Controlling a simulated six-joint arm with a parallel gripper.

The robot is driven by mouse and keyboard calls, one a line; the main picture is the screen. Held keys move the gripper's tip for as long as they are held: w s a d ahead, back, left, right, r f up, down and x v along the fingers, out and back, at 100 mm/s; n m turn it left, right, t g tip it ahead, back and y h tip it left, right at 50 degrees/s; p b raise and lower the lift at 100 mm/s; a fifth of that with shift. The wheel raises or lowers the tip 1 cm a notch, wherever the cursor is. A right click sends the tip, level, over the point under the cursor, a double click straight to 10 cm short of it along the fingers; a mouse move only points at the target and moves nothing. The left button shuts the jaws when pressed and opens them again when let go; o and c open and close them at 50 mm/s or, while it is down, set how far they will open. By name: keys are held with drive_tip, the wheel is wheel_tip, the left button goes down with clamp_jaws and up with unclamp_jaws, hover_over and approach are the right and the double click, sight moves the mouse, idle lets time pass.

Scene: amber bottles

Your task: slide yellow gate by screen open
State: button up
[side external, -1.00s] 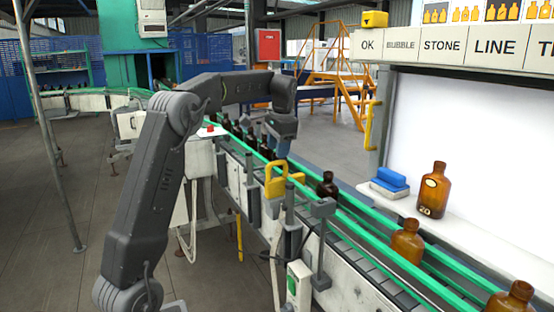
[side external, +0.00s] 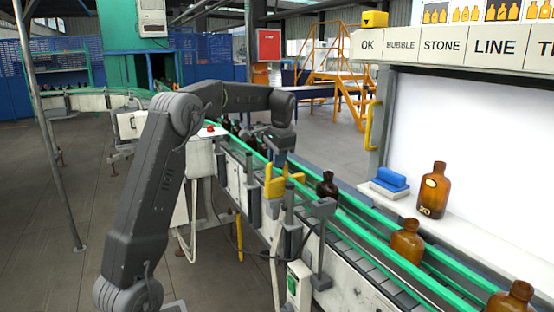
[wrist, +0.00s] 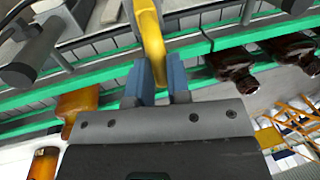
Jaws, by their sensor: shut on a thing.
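The yellow gate (side external: 276,187) stands at the near green rail of the conveyor, to the left of the lit white screen (side external: 470,130). My gripper (side external: 279,162) is at the top of it, and its upper part is partly hidden there. In the wrist view my gripper's blue-grey fingers (wrist: 160,78) are on either side of the yellow gate bar (wrist: 150,38), shut on it. The bar runs up and out of that picture.
Amber bottles stand along the conveyor: a dark one (side external: 327,185) just right of the gate, another (side external: 407,241) nearer the camera. A bottle (side external: 433,190) and a blue block (side external: 391,177) sit on the screen's ledge. Green rails (side external: 345,232) border the belt.

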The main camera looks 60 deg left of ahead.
clamp_jaws()
drive_tip(key=s, duration=0.6)
drive_tip(key=shift+s, duration=0.35)
drive_tip(key=shift+o, duration=1.5)
unclamp_jaws()
drive_tip(key=shift+s, duration=0.15)
drive_tip(key=o, duration=0.3)
drive_tip(key=d+r, duration=0.1)
drive_tip(key=r, duration=0.8)
drive_tip(key=d+r, duration=0.1)
drive_tip(key=r, duration=0.3)
drive_tip(key=shift+d+r, duration=0.25)
drive_tip(key=shift+d, duration=0.05)
